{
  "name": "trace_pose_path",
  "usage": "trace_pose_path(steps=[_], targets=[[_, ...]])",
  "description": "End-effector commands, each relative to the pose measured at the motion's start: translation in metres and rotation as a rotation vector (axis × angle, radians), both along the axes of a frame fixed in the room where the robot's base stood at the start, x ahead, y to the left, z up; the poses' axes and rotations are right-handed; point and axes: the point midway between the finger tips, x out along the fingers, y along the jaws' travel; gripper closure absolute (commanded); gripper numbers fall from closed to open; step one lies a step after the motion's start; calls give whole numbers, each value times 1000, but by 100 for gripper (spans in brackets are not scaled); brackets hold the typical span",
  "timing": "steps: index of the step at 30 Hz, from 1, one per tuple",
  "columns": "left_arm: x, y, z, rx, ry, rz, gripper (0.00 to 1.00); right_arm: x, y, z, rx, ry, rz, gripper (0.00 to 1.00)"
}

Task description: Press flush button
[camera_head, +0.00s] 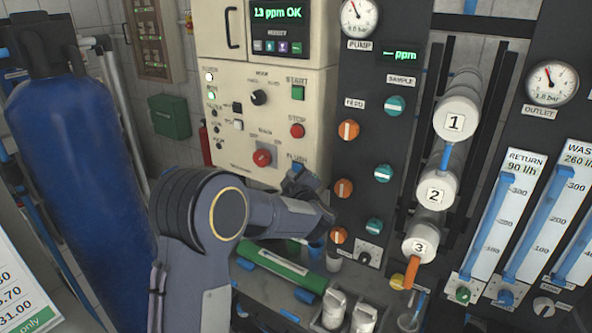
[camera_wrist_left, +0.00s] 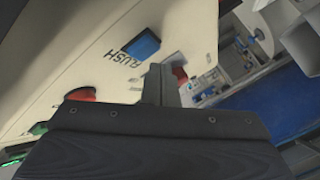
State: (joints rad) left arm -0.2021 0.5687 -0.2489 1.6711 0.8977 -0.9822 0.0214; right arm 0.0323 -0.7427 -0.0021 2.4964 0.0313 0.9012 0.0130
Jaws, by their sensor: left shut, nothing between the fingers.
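The cream control panel (camera_head: 240,130) carries a blue flush button, its label partly visible in the head view. The square blue button (camera_wrist_left: 143,45) shows clearly in the left wrist view, beside lettering that reads "LUSH". My left gripper (camera_head: 299,182) is in front of the panel's lower right, just below the flush label. Its fingers (camera_wrist_left: 161,84) are shut and empty, and in the wrist view their tips appear just below and right of the blue button. I cannot tell whether they touch the panel. My right gripper is in neither view.
A red knob (camera_head: 262,158) and red stop button (camera_head: 297,130) are close by on the panel. A green start button (camera_head: 298,93) is higher. The dark valve board (camera_head: 370,150) with orange and teal knobs stands right. A blue tank (camera_head: 70,180) stands left.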

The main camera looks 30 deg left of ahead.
Motion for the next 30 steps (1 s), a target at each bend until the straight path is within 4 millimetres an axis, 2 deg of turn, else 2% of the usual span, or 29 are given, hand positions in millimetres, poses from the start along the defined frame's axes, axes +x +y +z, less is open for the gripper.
trace_pose_path(steps=[8, 30], targets=[[8, -1, 0, -1, -1, 0, 100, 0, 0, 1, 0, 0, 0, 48], [13, -1, 0, 0, 1, -1, 100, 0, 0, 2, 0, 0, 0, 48]])
